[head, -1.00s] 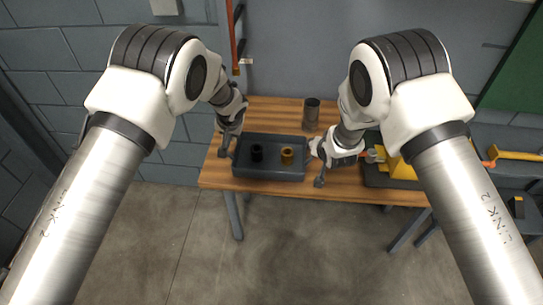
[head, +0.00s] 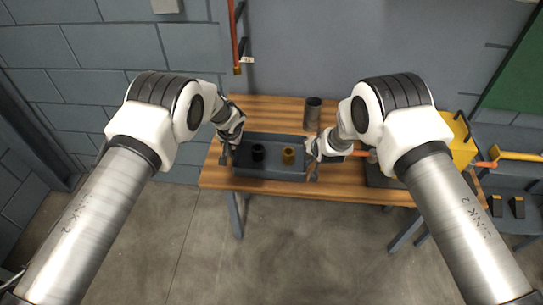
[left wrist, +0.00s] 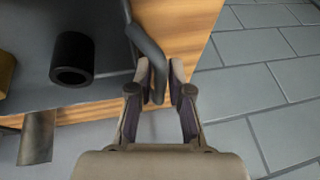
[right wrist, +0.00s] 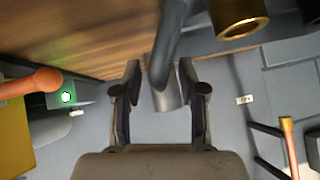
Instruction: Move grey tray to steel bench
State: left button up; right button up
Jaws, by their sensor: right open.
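The grey tray (head: 270,178) lies on the wooden table with a black cup (head: 257,152) and a brass cup (head: 289,155) in it. My left gripper (head: 226,158) is at its left end. In the left wrist view, the tray's dark handle bar (left wrist: 147,42) runs between my close-set left fingers (left wrist: 163,85); whether they press on it is unclear. My right gripper (head: 313,170) is at the tray's right end. In the right wrist view, its fingers (right wrist: 162,85) are spread wide with the other handle bar (right wrist: 165,50) between them, apart from both.
A yellow case (head: 462,145) is on the right. A dark grey bench (head: 520,180) stands at the far right, with yellow and orange items on it. Floor in front is clear.

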pick_arm(q)
jog(key=shift+s+r, duration=0.1)
pick_arm(e)
jog(key=shift+s+r, duration=0.1)
pick_arm(q)
jog(key=c, duration=0.3)
pick_arm(e)
jog(key=c, duration=0.3)
pick_arm(q)
grip_shut()
pick_arm(e)
grip_shut()
pick_arm(q)
jog(key=shift+r, duration=0.1)
pick_arm(e)
jog(key=shift+r, duration=0.15)
